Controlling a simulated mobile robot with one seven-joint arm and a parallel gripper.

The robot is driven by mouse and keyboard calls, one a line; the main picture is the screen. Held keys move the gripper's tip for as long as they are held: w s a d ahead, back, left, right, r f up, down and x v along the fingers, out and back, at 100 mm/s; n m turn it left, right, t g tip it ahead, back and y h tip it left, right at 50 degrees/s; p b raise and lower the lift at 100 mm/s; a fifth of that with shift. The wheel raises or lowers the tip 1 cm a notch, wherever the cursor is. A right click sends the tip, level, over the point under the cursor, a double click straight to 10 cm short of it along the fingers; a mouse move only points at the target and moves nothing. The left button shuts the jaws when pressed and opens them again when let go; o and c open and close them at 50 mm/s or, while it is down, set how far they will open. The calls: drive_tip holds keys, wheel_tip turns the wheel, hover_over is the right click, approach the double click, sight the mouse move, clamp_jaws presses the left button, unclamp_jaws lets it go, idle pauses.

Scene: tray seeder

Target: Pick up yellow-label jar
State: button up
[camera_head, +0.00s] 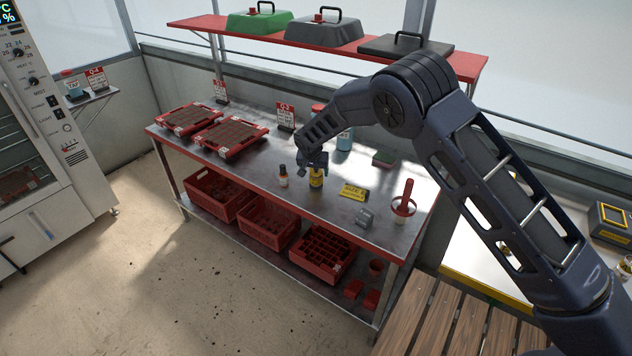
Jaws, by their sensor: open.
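The yellow-label jar (316,179) stands upright on the metal worktable (262,172), near its front edge. My gripper (313,166) is directly above the jar, with its open fingers around or just over the jar's top. Whether the fingers touch the jar cannot be told at this size. The gripper hides the jar's top. A small brown bottle with a white label (283,177) stands just left of the jar.
Right of the jar are a yellow packet (354,191), a grey block (365,218) and a red-handled tool (404,204). Seed trays (230,137) lie at the left. A red shelf (360,50) with lidded covers hangs above. Red crates (320,251) sit below.

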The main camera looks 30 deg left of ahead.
drive_tip(key=shift+x, duration=2.55)
drive_tip(key=shift+d, duration=0.15)
drive_tip(key=c, duration=1.1)
drive_tip(key=shift+r, duration=0.15)
